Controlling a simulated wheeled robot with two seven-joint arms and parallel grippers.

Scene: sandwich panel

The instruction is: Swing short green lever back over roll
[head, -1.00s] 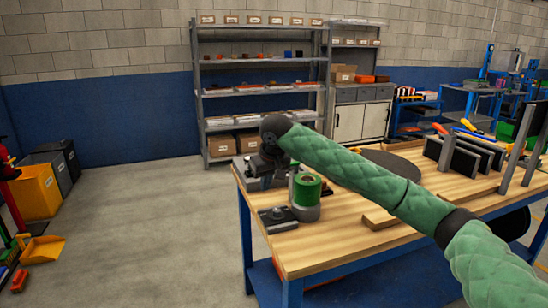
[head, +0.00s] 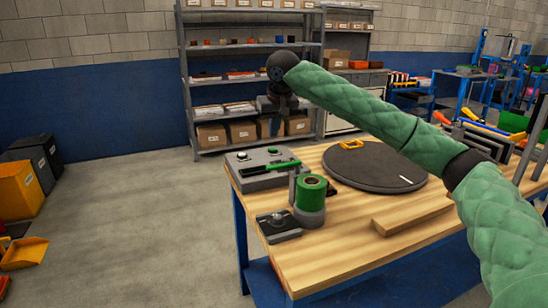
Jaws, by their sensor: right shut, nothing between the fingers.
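A green roll (head: 311,189) stands upright in a grey holder (head: 310,214) near the left end of the wooden table. Just behind it, a short green bar, apparently the lever (head: 283,168), lies along the right side of a low grey panel (head: 250,177). Its right end comes close to the roll; whether it touches cannot be told. My right gripper (head: 271,130) is shut and empty, pointing down, and shows above the panel, apart from the lever. My left gripper is out of view.
A small grey block with a dark knob (head: 277,223) sits at the table's front left corner. A dark round disc (head: 374,166) with a yellow handle lies right of the roll. A wooden strip (head: 413,212) lies nearer the front. The wooden table (head: 350,235) is clear between.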

